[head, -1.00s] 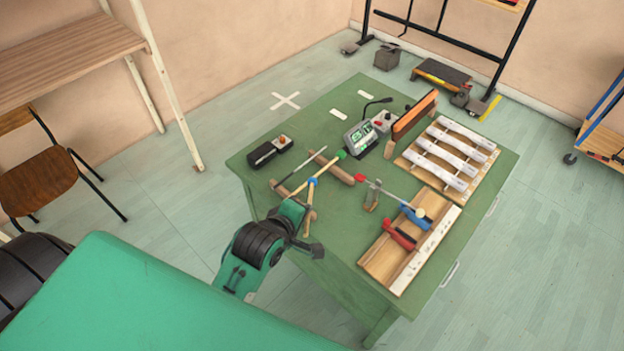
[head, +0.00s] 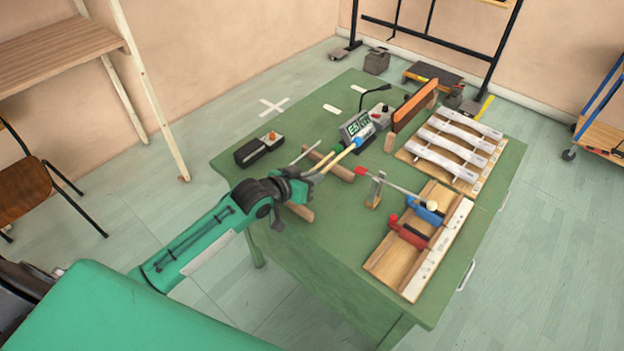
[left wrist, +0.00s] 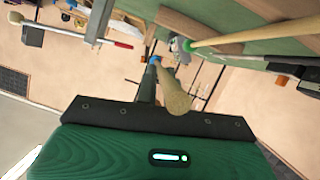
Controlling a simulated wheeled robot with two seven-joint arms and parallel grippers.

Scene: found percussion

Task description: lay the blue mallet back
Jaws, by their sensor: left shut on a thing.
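My left gripper (head: 308,180) is shut on the blue mallet (head: 341,157) above the near left part of the green table. The mallet's blue head points up and to the right, away from my arm. In the left wrist view the blue mallet (left wrist: 176,97) sticks out past the dark gripper fingers (left wrist: 147,88), its pale handle end towards the camera. Two brown wooden bars are close by: the far bar (head: 345,175) is beyond the gripper, the near bar (head: 300,212) partly hidden by it. Whether the mallet touches a bar I cannot tell. My right gripper is not in view.
Behind are a black box (head: 258,150) and a meter with a display (head: 356,127). An orange-brown board (head: 414,105) and a white-barred xylophone (head: 455,140) stand at the right. The table front is clear.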

